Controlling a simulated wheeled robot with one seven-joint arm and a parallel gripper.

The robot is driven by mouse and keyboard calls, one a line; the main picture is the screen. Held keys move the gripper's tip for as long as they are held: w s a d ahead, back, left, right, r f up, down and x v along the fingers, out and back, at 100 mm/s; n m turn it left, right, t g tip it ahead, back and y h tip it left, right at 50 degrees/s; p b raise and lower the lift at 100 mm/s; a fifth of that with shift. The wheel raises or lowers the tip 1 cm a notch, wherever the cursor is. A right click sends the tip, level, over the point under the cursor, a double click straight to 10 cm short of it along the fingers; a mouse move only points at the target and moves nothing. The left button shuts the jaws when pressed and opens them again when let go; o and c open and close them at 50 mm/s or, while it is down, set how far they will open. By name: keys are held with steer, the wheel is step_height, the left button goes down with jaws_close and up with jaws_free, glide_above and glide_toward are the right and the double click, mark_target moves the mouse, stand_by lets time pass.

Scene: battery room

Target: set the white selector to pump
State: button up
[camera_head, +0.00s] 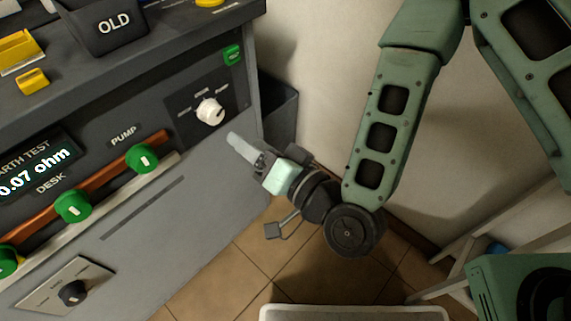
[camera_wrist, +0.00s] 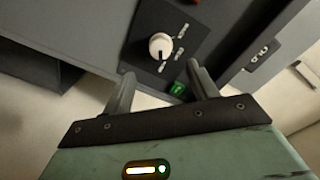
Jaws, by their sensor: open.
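The white selector (camera_head: 210,110) is a round knob on a black plate on the front of the grey bench. Small white labels stand around it, too small to read surely. It also shows in the wrist view (camera_wrist: 160,45), upper middle, with a dark mark toward the lower side of its face. My gripper (camera_head: 238,142) is just below and right of the knob in the head view, apart from it. In the wrist view my gripper (camera_wrist: 160,72) is open and empty, its two fingertips spread on either side below the knob.
A small green tag (camera_head: 233,54) sits above the plate. Green knobs (camera_head: 142,158) sit along a copper bar to the left, near a PUMP label (camera_head: 124,134). A dark knob (camera_head: 73,292) is lower left. A dark bin (camera_head: 280,112) stands between bench and wall.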

steer(key=p+v, duration=0.7)
steer(key=p, duration=0.1)
steer(key=shift+s+d, duration=0.2)
stand_by(0.6)
